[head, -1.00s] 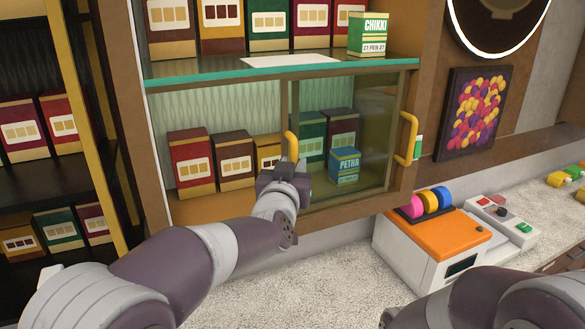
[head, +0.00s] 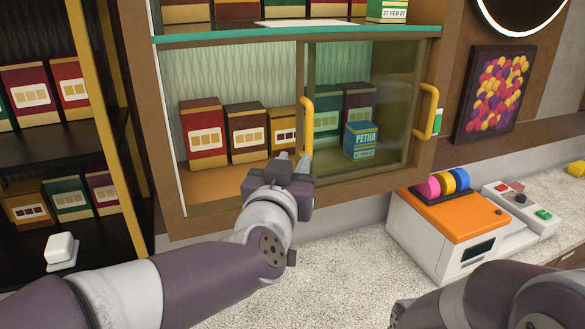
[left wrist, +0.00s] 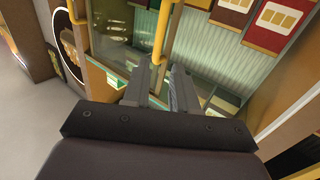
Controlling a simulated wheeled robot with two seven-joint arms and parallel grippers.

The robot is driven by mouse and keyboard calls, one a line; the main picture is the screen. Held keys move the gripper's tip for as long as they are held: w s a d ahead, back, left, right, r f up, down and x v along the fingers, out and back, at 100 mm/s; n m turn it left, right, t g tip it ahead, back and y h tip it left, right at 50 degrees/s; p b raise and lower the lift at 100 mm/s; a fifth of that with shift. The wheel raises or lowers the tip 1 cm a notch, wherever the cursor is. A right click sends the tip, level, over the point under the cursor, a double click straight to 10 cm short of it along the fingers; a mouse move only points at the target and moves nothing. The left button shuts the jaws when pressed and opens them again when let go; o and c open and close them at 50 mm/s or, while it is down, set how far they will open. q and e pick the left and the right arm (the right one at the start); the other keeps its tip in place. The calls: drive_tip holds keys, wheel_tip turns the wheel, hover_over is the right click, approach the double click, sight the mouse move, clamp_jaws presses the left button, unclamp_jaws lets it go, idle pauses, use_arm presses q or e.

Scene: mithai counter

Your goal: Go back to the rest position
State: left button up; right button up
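My left gripper (head: 293,158) is in front of the wall cabinet, its fingertips close to the lower end of the yellow handle (head: 306,126) on the sliding glass door (head: 392,95). In the left wrist view its two fingers (left wrist: 161,76) stand apart with nothing between them. The yellow handle (left wrist: 161,30) shows just beyond the fingertips there. The glass door covers the right half of the cabinet, and the left half is uncovered. My right arm shows at the lower right of the head view, but its gripper does not show.
Several sweet boxes stand in the cabinet, including a blue PETHA box (head: 360,140) behind the glass. A second yellow handle (head: 427,110) is at the right. An orange-topped machine (head: 450,219) stands on the speckled counter (head: 330,262). Dark shelves (head: 50,160) stand at the left.

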use_arm(q)
drive_tip(key=s+a+f+m+g+b, duration=0.1)
drive_tip(key=s+f+g, duration=0.35)
drive_tip(key=f, duration=0.55)
drive_tip(key=s+a+f+g+b, duration=0.1)
drive_tip(key=s+f+g, duration=0.3)
drive_tip(key=f, duration=0.7)
drive_tip(key=s+a+f+n+g+y+b, duration=0.1)
drive_tip(key=s+a+f+n+g+y, duration=0.1)
drive_tip(key=s+a+f, duration=0.3)
drive_tip(key=s+a+f+n+g+y+b, duration=0.1)
drive_tip(key=s+a+f+g+y+b, duration=0.1)
drive_tip(key=a+f, duration=1)
drive_tip(key=s+a+g+y, duration=0.1)
drive_tip(key=s+a+g, duration=0.1)
drive_tip(key=g, duration=0.1)
drive_tip(key=shift+s+n, duration=0.4)
drive_tip(key=shift+r+g, duration=0.1)
drive_tip(key=shift+g, duration=0.15)
